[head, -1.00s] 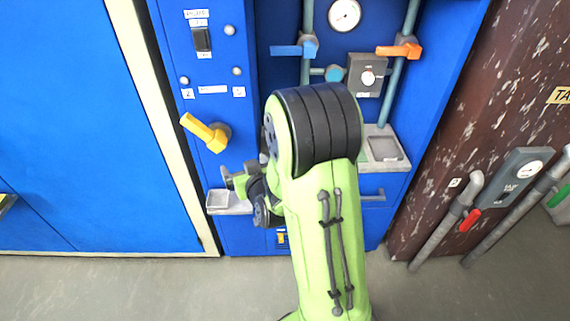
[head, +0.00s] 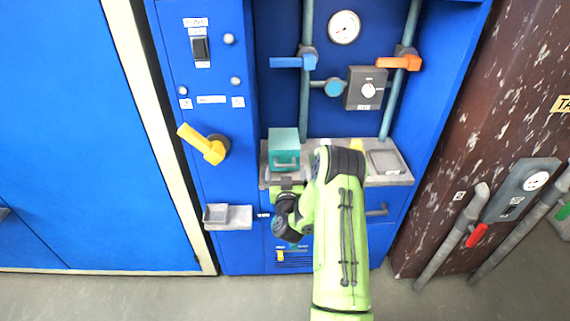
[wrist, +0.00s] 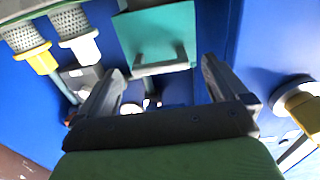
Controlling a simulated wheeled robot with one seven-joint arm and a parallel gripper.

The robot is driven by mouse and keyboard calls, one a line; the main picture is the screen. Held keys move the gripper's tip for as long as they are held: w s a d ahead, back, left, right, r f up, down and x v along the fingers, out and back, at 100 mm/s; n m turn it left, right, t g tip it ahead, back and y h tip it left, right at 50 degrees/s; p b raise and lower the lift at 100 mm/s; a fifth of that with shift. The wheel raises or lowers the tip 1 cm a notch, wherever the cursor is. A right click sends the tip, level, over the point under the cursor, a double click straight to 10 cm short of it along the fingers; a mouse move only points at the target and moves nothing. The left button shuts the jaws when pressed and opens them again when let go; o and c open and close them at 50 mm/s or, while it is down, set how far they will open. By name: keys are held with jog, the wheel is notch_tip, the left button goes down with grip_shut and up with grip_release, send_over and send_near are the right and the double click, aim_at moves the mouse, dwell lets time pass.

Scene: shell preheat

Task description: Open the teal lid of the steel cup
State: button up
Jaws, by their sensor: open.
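The teal lid (head: 284,143) stands on the grey shelf in the blue cabinet, a square teal piece with a bar handle (head: 287,163) on its front. In the wrist view the teal lid (wrist: 155,32) and its bar handle (wrist: 160,68) show ahead, at the level of the fingertips. My gripper (head: 287,184) is just in front of and below the handle in the head view. In the wrist view my gripper (wrist: 158,72) is open, one finger on either side of the handle, with nothing held. I cannot make out the steel cup's body.
Blue (head: 294,62) and orange (head: 400,62) valve levers and a grey dial box (head: 366,88) are above the shelf (head: 396,178). A yellow lever (head: 203,143) is at left, above a small grey tray (head: 235,217). A grey dish (head: 385,161) is at the shelf's right.

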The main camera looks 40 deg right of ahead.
aim_at(285, 167)
jog(key=x, duration=0.3)
jog(key=shift+w+d+p, duration=0.15)
jog(key=shift+d+p, duration=0.05)
jog(key=shift+p, duration=0.1)
jog(key=shift+c, duration=0.2)
